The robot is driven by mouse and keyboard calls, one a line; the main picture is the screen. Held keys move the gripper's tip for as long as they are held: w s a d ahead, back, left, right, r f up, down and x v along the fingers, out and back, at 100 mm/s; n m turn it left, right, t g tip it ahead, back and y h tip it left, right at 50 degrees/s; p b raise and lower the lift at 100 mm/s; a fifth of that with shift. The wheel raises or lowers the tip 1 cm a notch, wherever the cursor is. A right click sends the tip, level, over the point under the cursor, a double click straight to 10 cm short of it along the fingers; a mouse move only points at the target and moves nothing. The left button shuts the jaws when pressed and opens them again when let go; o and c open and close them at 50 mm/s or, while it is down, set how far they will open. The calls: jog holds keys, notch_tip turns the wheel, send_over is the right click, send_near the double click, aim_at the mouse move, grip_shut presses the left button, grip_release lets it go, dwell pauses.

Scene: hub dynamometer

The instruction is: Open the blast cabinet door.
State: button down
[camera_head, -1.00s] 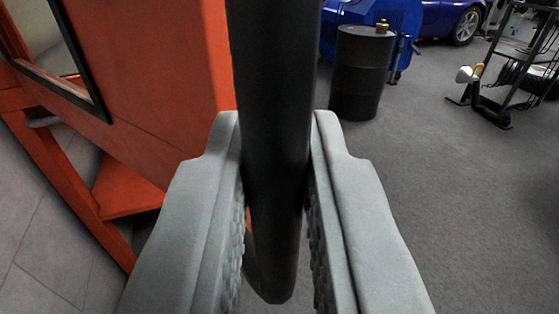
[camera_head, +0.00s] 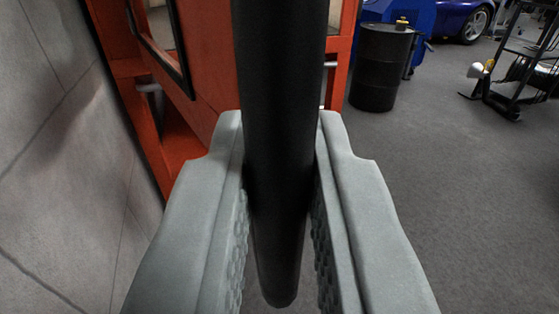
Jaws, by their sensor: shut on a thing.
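The blast cabinet is orange-red, and its panel with a dark-framed window (camera_head: 207,55) stands behind and to the left of my gripper. A thick black bar handle (camera_head: 280,110) runs upright through the middle of the view. My gripper (camera_head: 281,205) is shut on this handle, with one grey padded finger on each side of it. The handle's lower end shows between the fingers. More orange frame (camera_head: 347,50) shows to the right of the handle, with a pale strip beside it. The handle hides part of the cabinet, and I cannot tell how far the door stands open.
A grey tiled wall (camera_head: 60,170) stands close on the left. A black drum (camera_head: 381,68) stands behind on the right, near a blue object (camera_head: 425,22) and a blue car (camera_head: 462,18). A black rack (camera_head: 515,65) is at the far right. The grey floor (camera_head: 445,190) at right is clear.

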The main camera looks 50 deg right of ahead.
jog(key=w+a+m+g+h, duration=0.1)
jog(key=w+a, duration=0.2)
jog(key=a, duration=0.5)
jog(key=shift+w+g, duration=0.15)
jog(key=shift+g, duration=0.25)
jog(key=c, duration=1.5)
grip_release()
notch_tip(320, 180, up, 10)
